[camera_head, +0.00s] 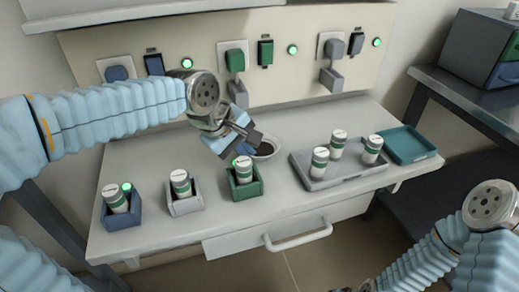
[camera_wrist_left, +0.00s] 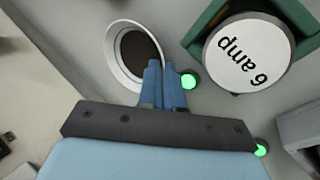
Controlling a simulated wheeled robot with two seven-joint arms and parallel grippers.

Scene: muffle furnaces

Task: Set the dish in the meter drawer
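A round white-rimmed dish with a dark inside (camera_head: 268,150) is on the bench, behind and right of the green holder; it also shows in the left wrist view (camera_wrist_left: 112,48). My left gripper (camera_head: 243,143) is beside the dish's left edge. In the left wrist view its blue fingertips (camera_wrist_left: 161,66) are together and overlap the dish's right rim. I cannot tell whether they touch it, and no held thing shows between them. The drawer (camera_head: 240,243) with a white bar handle is under the bench front and looks closed. My right gripper is out of view; its arm is lower right.
Blue (camera_head: 121,220), white (camera_head: 185,206) and green (camera_head: 246,190) holders each hold a labelled cylinder. A grey tray (camera_head: 310,180) carries three more cylinders. A teal tray (camera_head: 407,145) lies at the right. Switches and green lights line the back panel (camera_head: 290,75).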

